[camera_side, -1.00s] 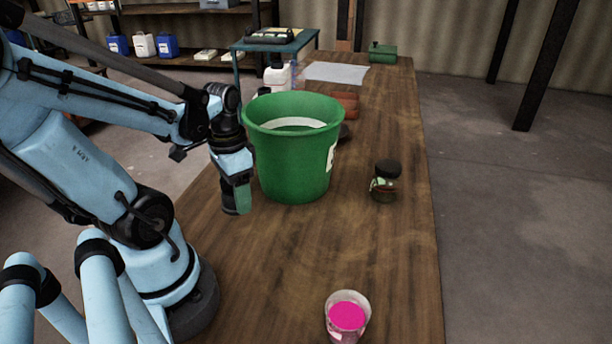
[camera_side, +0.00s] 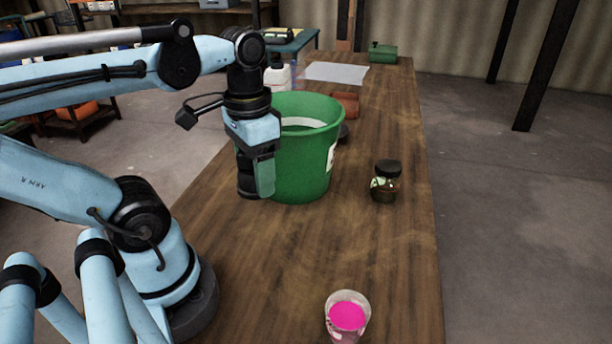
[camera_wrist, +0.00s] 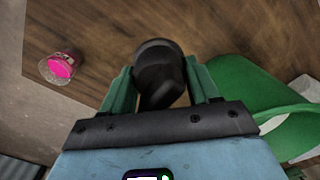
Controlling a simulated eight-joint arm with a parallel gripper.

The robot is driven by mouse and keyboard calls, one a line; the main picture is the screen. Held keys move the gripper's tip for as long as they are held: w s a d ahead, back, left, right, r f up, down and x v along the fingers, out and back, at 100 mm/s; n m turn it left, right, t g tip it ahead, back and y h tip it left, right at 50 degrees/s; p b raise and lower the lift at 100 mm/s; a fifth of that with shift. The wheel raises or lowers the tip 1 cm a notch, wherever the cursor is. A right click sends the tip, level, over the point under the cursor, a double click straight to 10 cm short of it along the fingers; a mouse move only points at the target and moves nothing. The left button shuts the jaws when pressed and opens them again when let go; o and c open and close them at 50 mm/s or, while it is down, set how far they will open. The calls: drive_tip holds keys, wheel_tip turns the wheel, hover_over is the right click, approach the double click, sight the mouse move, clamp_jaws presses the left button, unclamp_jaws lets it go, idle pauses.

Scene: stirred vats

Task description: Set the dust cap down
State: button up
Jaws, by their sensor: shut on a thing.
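My gripper (camera_side: 258,180) is shut on the dust cap, a black rounded piece with a narrower stem. In the wrist view the dust cap (camera_wrist: 158,62) sits between the two green fingers. In the side view the dust cap (camera_side: 247,187) shows dark at the lower end of the fingers, partly hidden by them. The gripper points down in front of the left side of the green bucket (camera_side: 302,165). The cap appears above the wooden table (camera_side: 310,250); the exact gap is hard to tell.
A cup of pink liquid (camera_side: 347,316) stands at the near end. A dark-lidded jar (camera_side: 386,184) stands right of the bucket. Behind are a white jug (camera_side: 277,76), a reddish-brown object (camera_side: 347,104), a pale sheet (camera_side: 337,72) and a green box (camera_side: 383,52). The table's middle is clear.

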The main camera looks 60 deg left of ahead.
wheel_tip(320, 180, up, 6)
drive_tip(key=shift+r, duration=0.25)
drive_tip(key=w+a+r+n, duration=0.3)
drive_tip(key=w+a+r, duration=0.1)
drive_tip(key=w+a, duration=0.35)
drive_tip(key=w+a+n, duration=0.1)
drive_tip(key=a, duration=0.5)
drive_tip(key=w+a+n, duration=0.1)
drive_tip(key=w+a, duration=0.1)
drive_tip(key=a, duration=0.3)
drive_tip(key=w+a+n, duration=0.1)
drive_tip(key=w+a, duration=0.1)
drive_tip(key=a, duration=0.4)
drive_tip(key=shift+w+a+f+n, duration=0.1)
drive_tip(key=shift+a+f+n, duration=0.2)
drive_tip(key=shift+f, duration=0.05)
drive_tip(key=s+a+f+n, duration=0.15)
drive_tip(key=a+f, duration=0.25)
drive_tip(key=a, duration=0.6)
drive_tip(key=f, duration=2.1)
drive_tip(key=shift+w+d, duration=0.3)
drive_tip(key=shift+d, duration=0.1)
drive_tip(key=shift+f, duration=0.1)
